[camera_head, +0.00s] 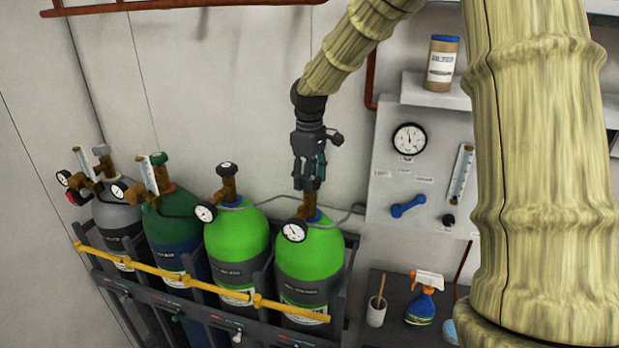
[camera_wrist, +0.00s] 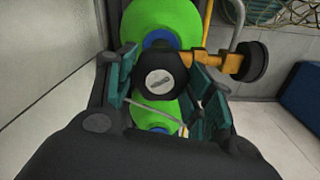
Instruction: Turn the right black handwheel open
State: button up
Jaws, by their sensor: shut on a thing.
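The right bright green cylinder (camera_head: 312,250) stands at the right end of the rack, with a brass valve and a round gauge (camera_head: 294,230). My gripper (camera_head: 307,186) points down over this valve and hides its handwheel in the head view. In the wrist view the right black handwheel (camera_wrist: 162,80), with a pale label on top, sits between my two teal-padded fingers. My gripper (camera_wrist: 168,92) is shut on it. The left black handwheel (camera_head: 227,168) is on the neighbouring bright green cylinder (camera_head: 237,240), clear of my gripper.
A dark green cylinder (camera_head: 172,220) and a grey one (camera_head: 118,212) stand further left. A yellow bar (camera_head: 205,285) crosses the cylinders' front. A wall panel (camera_head: 385,225) and a bench with a spray bottle (camera_head: 422,300) are at right.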

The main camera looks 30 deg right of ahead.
jog(key=shift+w+d+r, duration=0.1)
jog(key=shift+w+r, duration=0.05)
jog(key=shift+r, duration=0.1)
jog(key=o, duration=1)
jog(key=shift+o, duration=0.2)
jog(key=shift+f, duration=0.1)
jog(key=shift+r, duration=3.7)
